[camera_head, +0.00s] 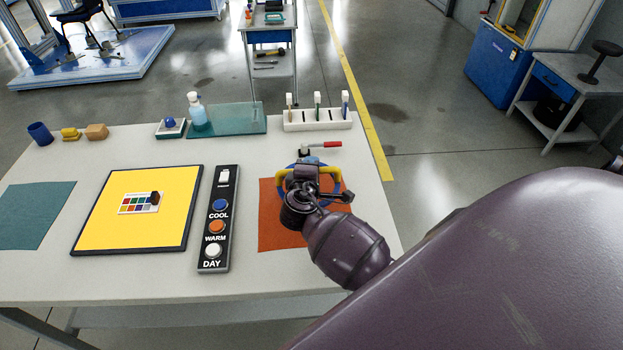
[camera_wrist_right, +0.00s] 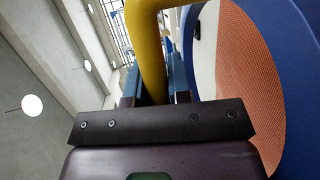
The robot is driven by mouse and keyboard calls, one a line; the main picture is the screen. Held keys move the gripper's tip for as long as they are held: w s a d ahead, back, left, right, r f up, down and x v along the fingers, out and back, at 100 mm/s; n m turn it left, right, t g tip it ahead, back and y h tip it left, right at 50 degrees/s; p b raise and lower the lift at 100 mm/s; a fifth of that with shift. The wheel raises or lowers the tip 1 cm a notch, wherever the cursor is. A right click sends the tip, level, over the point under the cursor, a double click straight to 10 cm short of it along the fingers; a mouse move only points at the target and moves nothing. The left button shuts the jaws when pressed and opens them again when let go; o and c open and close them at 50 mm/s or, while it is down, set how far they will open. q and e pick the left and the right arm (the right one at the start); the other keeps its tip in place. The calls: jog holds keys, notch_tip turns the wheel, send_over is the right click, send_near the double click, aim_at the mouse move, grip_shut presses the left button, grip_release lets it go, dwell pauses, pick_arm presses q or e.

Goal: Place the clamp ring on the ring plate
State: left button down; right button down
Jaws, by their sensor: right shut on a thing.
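The clamp ring is a blue ring (camera_head: 304,162) with yellow handles (camera_head: 338,177), over or on the orange mat (camera_head: 272,236) at the table's right. My right gripper (camera_head: 308,172) comes down over it and hides much of it. In the right wrist view the gripper (camera_wrist_right: 155,97) is shut on a yellow handle (camera_wrist_right: 148,45), and the blue ring (camera_wrist_right: 300,90) curves past at the right with orange mat showing inside it. I cannot tell if the ring touches the mat. I cannot make out which thing is the ring plate. My left gripper is out of view.
A red-handled tool (camera_head: 325,145) lies just behind the ring. A black button panel (camera_head: 207,258) and a yellow framed board (camera_head: 105,225) lie to its left. A white rack (camera_head: 335,122) and a spray bottle (camera_head: 197,112) stand behind. Bare table lies in front of the mat.

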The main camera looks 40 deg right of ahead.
notch_tip(320, 180, down, 4)
jog(key=shift+f, duration=0.1)
jog(key=shift+b, duration=0.3)
jog(key=shift+s+a+f+b, duration=0.1)
jog(key=shift+s+f+b, duration=0.15)
jog(key=shift+f+b, duration=0.35)
jog(key=c, duration=1.1)
grip_release()
jog(key=shift+f, duration=0.25)
jog(key=shift+o, duration=0.2)
jog(key=shift+r, duration=0.1)
